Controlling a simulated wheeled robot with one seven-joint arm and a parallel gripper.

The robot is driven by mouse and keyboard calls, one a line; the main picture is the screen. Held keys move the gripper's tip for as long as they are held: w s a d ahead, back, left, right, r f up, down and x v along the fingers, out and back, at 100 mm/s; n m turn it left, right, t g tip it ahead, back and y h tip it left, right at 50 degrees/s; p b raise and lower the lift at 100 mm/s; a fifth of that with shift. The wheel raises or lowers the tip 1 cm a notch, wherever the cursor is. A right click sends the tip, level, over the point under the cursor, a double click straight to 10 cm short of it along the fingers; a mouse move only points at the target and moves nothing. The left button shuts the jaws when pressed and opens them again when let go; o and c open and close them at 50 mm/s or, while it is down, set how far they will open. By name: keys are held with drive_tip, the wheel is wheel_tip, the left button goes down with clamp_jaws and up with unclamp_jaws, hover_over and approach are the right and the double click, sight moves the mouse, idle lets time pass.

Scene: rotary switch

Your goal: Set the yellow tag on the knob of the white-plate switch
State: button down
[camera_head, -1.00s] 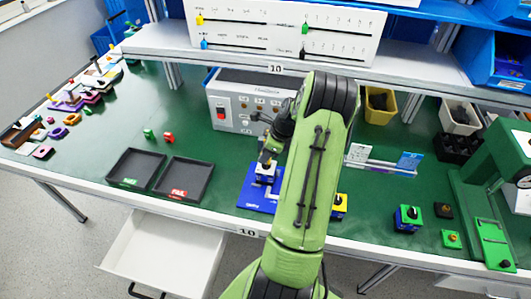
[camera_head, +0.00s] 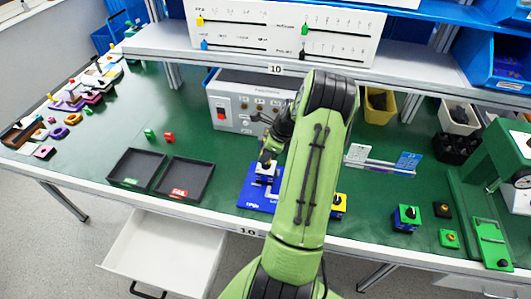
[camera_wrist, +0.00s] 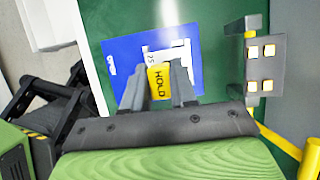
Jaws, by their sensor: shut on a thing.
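My gripper (camera_wrist: 160,88) is shut on the yellow tag (camera_wrist: 158,80), whose face reads "HOLD". The white-plate switch (camera_head: 265,171) is on a blue mat (camera_head: 251,196) near the front of the green bench. My gripper (camera_head: 266,158) is just over this switch in the head view. In the wrist view the white plate (camera_wrist: 183,47) lies just beyond the tag, on the blue mat (camera_wrist: 122,62). The tag and fingers cover part of the plate, and the knob is hidden. I cannot tell whether the tag touches the knob.
Two black trays (camera_head: 184,197) lie left of the mat, with a grey instrument box (camera_head: 240,122) behind it. A switch with a yellow plate (camera_head: 340,200) and one with a green plate (camera_head: 406,212) stand to the right. An open drawer (camera_head: 160,250) juts out in front.

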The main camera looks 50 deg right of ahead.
drive_tip(key=shift+f+b, duration=0.55)
drive_tip(key=shift+f, duration=0.45)
drive_tip(key=c, duration=0.8)
unclamp_jaws()
drive_tip(key=p+v, duration=0.2)
drive_tip(key=v, duration=1.3)
drive_tip(key=shift+s+r+p, duration=0.1)
drive_tip(key=shift+r+p, duration=0.25)
drive_tip(key=shift+p, duration=0.05)
wheel_tip(320, 180, up, 9)
drive_tip(key=p, duration=1.1)
